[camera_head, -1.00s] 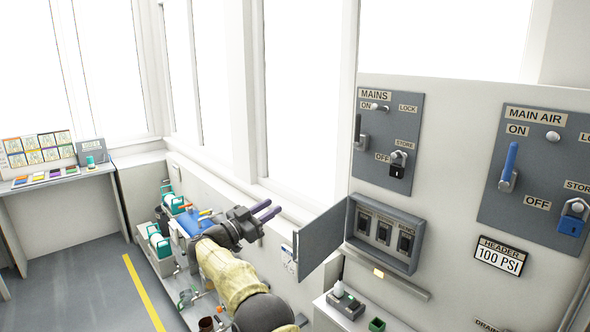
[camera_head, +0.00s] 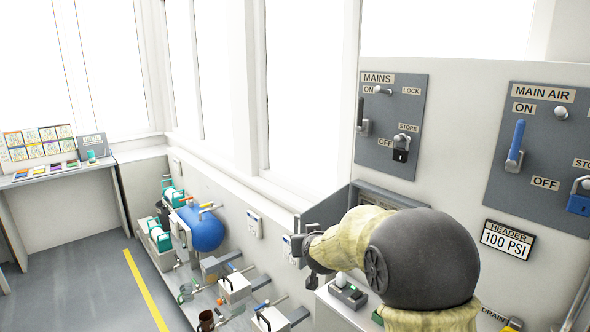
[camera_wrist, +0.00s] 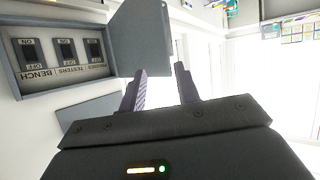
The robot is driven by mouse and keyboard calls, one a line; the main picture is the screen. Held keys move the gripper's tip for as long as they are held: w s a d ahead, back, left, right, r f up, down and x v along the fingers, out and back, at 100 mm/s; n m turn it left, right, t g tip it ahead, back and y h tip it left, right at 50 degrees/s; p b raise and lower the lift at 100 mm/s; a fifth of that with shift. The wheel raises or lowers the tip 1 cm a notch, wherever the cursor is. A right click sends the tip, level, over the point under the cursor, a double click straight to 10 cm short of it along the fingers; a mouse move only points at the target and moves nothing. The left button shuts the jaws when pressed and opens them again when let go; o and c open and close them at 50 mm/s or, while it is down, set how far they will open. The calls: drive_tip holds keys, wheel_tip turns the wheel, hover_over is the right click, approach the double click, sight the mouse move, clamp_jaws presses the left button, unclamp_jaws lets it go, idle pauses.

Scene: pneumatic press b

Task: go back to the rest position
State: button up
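My gripper (camera_wrist: 159,70) shows in the wrist view with its two dark fingers apart and nothing between them. In the head view my arm, in a beige sleeve with a dark round joint, reaches in front of the wall panel, and my fingertips are not clear there. The grey switch box (camera_wrist: 62,50) is at the upper left of the wrist view, with its door (camera_wrist: 143,35) swung open. It holds three dark switches labelled with ON and OFF. In the head view my arm hides most of the box; only its top edge (camera_head: 378,196) shows.
The MAINS panel (camera_head: 408,105) and MAIN AIR panel (camera_head: 545,140) are on the wall at right; both have lever handles and padlocks. A blue tank (camera_head: 205,230) and bench equipment stand at lower left. Open floor (camera_head: 80,285) lies at far left.

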drive_tip(key=s+d+f+g, duration=0.3)
drive_tip(key=s+f, duration=0.2)
drive_tip(key=s, duration=0.6)
drive_tip(key=s+d+f+m+g+b, duration=0.1)
drive_tip(key=s+d+f+g, duration=0.2)
drive_tip(key=s, duration=0.8)
drive_tip(key=s+d+f+g+h+b, duration=0.1)
drive_tip(key=s+d+f+g, duration=0.3)
drive_tip(key=s+f, duration=0.3)
drive_tip(key=s+d, duration=0.1)
drive_tip(key=s, duration=0.3)
drive_tip(key=shift+s+d+f+m, duration=0.15)
drive_tip(key=shift+s+m, duration=0.05)
drive_tip(key=shift+m, duration=0.1)
drive_tip(key=shift+w, duration=0.1)
